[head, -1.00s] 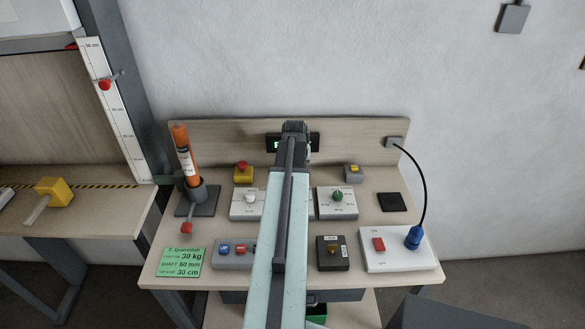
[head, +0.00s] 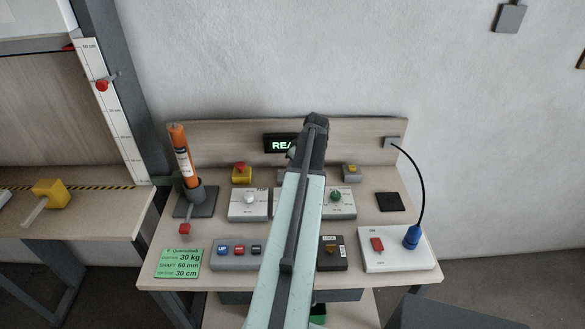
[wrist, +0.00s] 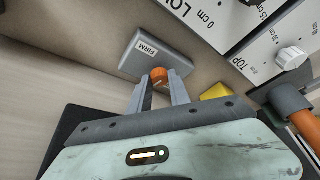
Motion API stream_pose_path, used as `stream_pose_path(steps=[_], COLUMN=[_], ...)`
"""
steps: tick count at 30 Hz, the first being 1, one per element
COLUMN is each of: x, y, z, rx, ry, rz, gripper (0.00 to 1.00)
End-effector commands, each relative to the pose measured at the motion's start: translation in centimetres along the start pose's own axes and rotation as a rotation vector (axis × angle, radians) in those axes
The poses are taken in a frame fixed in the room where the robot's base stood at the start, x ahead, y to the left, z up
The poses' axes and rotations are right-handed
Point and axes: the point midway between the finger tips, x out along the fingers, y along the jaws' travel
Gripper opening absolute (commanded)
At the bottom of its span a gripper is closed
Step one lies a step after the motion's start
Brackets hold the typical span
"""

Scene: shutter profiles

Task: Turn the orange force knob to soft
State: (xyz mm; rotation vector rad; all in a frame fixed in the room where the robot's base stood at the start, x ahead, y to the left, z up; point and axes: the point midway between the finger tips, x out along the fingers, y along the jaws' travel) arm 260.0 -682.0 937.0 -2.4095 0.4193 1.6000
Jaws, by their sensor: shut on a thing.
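The orange force knob (wrist: 159,76) shows in the wrist view at the edge of a grey box (wrist: 155,50) with a white label reading FIRM. A pale mark crosses the knob; I cannot tell which setting it points at. My gripper (wrist: 159,84) has one finger on each side of the knob and is shut on it. In the head view my arm covers the knob and the gripper tip. Part of a small grey box (head: 283,176) shows left of the arm, below the display. No SOFT label is readable.
The display (head: 281,144) is partly hidden by my arm. Nearby are a red-topped yellow button (head: 241,173), the white TOP dial box (head: 240,212), a green-knobbed dial box (head: 343,210), and an orange cylinder (head: 182,155) in a stand. The wooden back panel (head: 225,137) stands close behind.

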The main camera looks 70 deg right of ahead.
Motion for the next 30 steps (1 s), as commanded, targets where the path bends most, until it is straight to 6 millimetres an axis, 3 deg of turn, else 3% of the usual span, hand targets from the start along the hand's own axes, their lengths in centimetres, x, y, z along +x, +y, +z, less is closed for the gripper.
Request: stream_pose_path(steps=[9, 25, 26, 27, 28, 30], x=[0.01, 0.00, 0.00, 0.00, 0.01, 0.01], y=[0.15, 0.09, 0.09, 0.09, 0.09, 0.09], z=[0.05, 0.12, 0.12, 0.12, 0.11, 0.09], rx=[-0.109, -0.131, -0.131, -0.131, -0.131, -0.131], ry=[-0.005, -0.008, -0.008, -0.007, -0.007, -0.007], rz=[-0.045, -0.055, -0.054, -0.055, -0.055, -0.054], gripper=[0.00, 0.00, 0.26, 0.37, 0.45, 0.45])
